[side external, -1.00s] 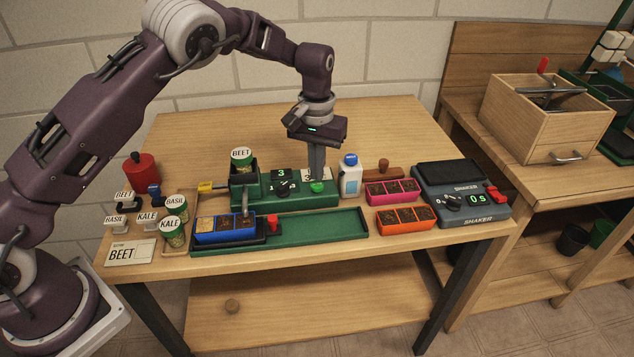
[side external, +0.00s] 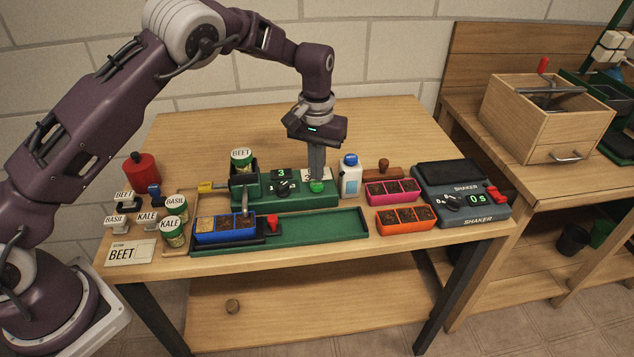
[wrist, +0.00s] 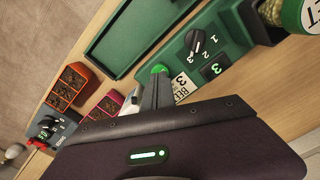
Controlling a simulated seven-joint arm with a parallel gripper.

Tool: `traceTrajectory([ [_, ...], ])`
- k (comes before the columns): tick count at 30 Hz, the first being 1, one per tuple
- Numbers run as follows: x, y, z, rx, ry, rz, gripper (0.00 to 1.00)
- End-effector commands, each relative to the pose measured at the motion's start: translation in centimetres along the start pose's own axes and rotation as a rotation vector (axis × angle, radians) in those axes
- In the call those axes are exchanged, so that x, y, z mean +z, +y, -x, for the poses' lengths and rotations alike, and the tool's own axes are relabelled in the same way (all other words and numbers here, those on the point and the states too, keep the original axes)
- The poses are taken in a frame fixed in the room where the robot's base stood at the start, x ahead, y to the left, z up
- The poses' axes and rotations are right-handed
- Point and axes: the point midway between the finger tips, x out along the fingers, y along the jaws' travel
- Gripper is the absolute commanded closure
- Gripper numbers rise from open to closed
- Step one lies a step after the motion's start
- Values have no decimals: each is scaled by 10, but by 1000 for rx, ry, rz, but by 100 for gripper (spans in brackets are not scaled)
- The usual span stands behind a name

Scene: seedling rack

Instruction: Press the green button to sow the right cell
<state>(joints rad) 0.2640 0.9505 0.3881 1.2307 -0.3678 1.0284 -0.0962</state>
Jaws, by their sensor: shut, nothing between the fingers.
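The green button (side external: 316,187) sits at the right end of the green seeder (side external: 290,199). My gripper (side external: 316,179) points straight down, its fingers shut and empty, with the tips at the button's top. The wrist view also shows the button (wrist: 159,69) right at the fingertips; I cannot tell whether it is pushed in. The seeder's small display (wrist: 214,71) reads 3, beside a black dial (wrist: 195,41). The blue tray (side external: 225,237) of three cells sits below the seeder's spout, which is above its right cell. Its left cell looks paler than the other two.
A white bottle (side external: 350,182) stands close right of my gripper. Pink (side external: 392,201) and orange (side external: 404,229) trays and a shaker (side external: 462,208) lie further right. A BEET jar (side external: 241,159) sits on the seeder. Stamps and labelled jars stand at left.

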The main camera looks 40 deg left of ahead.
Motion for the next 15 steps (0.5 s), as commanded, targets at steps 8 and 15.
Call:
traceTrajectory([
  [8, 0, 0, -1, 0, 0, 0, 100],
  [15, 0, 0, -8, 0, -1, 0, 100],
])
